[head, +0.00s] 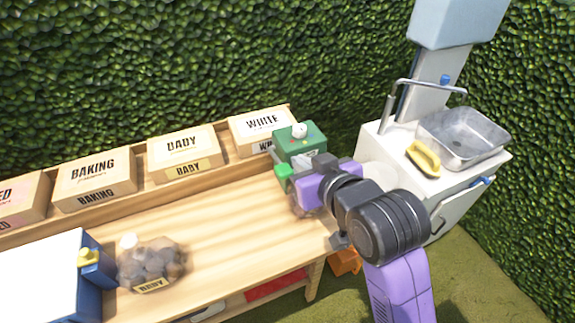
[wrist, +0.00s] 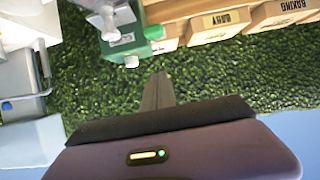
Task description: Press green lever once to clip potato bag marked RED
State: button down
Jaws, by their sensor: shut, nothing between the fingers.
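A green machine (head: 300,139) stands at the right end of the wooden bench; it also shows upside down in the wrist view (wrist: 122,40). A bright green part (head: 284,173), apparently the lever, sticks out at its left front; it also shows in the wrist view (wrist: 154,32). My gripper (wrist: 158,85) is shut and empty, its fingers in front of the hedge in the wrist view. In the head view its purple body covers part of the machine's front; contact with the lever cannot be told. A partly hidden bag (head: 300,208) sits below it, its mark unreadable.
A potato bag (head: 152,264) labelled BABY lies at the bench's left, beside a blue and white machine (head: 97,262). Labelled boxes (head: 95,180) line the back shelf. A sink unit (head: 462,140) with a yellow object (head: 423,158) stands right. The bench middle is clear.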

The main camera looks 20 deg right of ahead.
send_over(288, 173)
jog(key=f, duration=0.3)
jog(key=shift+w+f+p, duration=0.2)
jog(key=shift+p, duration=0.15)
notch_tip(288, 173, down, 3)
jog(key=shift+f, duration=0.1)
jog(key=shift+s+f, duration=0.1)
jog(key=shift+f, duration=0.5)
jog(key=shift+f, duration=0.1)
